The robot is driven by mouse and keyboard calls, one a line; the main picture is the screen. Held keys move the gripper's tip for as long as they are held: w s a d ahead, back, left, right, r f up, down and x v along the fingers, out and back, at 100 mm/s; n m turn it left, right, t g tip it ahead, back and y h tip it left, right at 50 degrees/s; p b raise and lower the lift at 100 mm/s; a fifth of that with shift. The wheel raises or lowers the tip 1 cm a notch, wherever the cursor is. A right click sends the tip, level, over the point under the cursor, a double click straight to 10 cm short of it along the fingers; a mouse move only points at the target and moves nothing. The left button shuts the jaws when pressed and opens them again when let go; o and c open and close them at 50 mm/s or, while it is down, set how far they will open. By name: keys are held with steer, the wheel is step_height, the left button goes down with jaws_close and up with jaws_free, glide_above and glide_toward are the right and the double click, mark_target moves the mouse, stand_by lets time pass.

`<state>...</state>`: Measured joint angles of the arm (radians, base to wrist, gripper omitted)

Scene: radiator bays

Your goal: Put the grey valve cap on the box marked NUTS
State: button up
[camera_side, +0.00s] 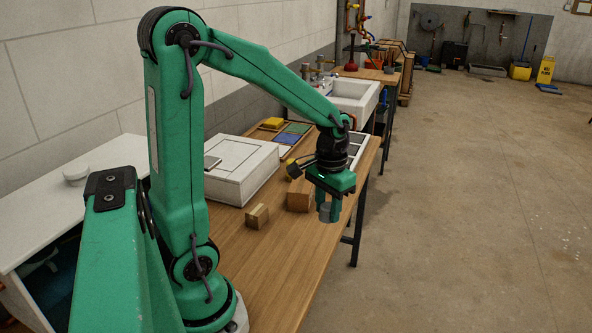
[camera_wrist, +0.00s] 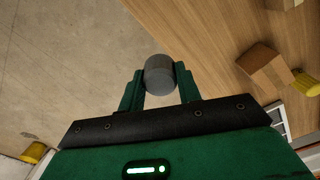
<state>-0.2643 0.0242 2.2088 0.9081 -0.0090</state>
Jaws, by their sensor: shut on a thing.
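The grey valve cap (camera_wrist: 160,74) is a short rounded cylinder held between the two green fingers of my gripper (camera_wrist: 159,88). In the side view the cap (camera_side: 325,214) hangs below my gripper (camera_side: 329,207), near the table's right edge and in front of a brown box. I cannot read the word NUTS on anything in view. The brown box (camera_side: 299,195) and a smaller tan block (camera_side: 257,216) stand on the table, left of the cap. A brown box also shows at the right in the wrist view (camera_wrist: 264,72).
A white case (camera_side: 240,172) lies on the wooden table (camera_side: 262,270) with a small flat item on its lid. A yellow piece (camera_side: 290,163) stands behind the brown box. A tray (camera_side: 285,134) and a white sink (camera_side: 352,100) are farther back. The front of the table is bare.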

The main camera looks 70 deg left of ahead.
steer(key=w+a+r+n, duration=0.1)
steer(key=w+a+r, duration=0.1)
steer(key=w+a, duration=0.35)
steer(key=w+a+r, duration=0.2)
steer(key=a+r, duration=0.1)
steer(key=a, duration=0.5)
glide_above(301, 184)
step_height(301, 184, down, 8)
steer(key=shift+r, duration=0.25)
steer(key=shift+f, duration=2)
steer(key=shift+f, duration=0.15)
steer(key=o, duration=0.9)
step_height(301, 184, up, 12)
steer(key=shift+r, duration=0.2)
